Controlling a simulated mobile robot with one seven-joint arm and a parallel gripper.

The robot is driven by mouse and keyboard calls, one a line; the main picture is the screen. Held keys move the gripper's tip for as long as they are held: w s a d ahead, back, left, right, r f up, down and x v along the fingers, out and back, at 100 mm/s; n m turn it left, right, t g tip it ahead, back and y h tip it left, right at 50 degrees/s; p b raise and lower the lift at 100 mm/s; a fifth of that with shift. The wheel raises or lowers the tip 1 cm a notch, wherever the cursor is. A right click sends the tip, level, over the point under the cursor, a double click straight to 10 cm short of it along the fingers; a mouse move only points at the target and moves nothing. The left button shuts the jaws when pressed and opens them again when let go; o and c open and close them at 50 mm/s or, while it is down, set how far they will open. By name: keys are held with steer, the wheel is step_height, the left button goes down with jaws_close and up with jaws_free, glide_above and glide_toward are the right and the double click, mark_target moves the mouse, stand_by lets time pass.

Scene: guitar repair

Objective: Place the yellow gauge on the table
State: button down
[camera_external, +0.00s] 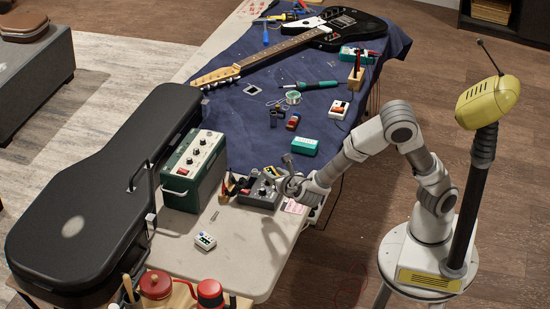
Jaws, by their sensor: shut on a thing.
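A small yellow and dark thing, which looks like the yellow gauge (269,172), is at the tip of my gripper (277,174). My gripper is shut on it, above or just behind the grey box with knobs (259,193). My arm reaches in from the right over the table's right edge. The picture is too small to show a gap between the gauge and the grey box. The table (187,258) has a bare pale surface at the front and a dark blue cloth (236,126) over the back.
A green amplifier (193,170) stands left of the grey box. A small white pedal (206,241) lies on the bare front part. A teal box (304,147), a soldering iron (311,85) and an electric guitar (325,27) are on the cloth. A black guitar case (95,190) lies along the left.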

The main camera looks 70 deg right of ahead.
steer(key=w+a+f+b, duration=0.1)
steer(key=a+f, duration=0.1)
steer(key=a, duration=0.2)
steer(key=w+a+f+b, duration=0.1)
steer(key=a+f, duration=0.1)
steer(key=a, duration=0.1)
steer(key=w+a+f+b, duration=0.1)
steer(key=a+f, duration=0.2)
steer(key=a, duration=0.1)
steer(key=shift+w+a, duration=0.1)
steer(key=shift+a, duration=0.25)
steer(key=shift+f+b, duration=0.8)
steer(key=shift+f, duration=1.2)
steer(key=shift+f, duration=0.1)
steer(key=c, duration=0.5)
jaws_free()
steer(key=shift+f, duration=0.1)
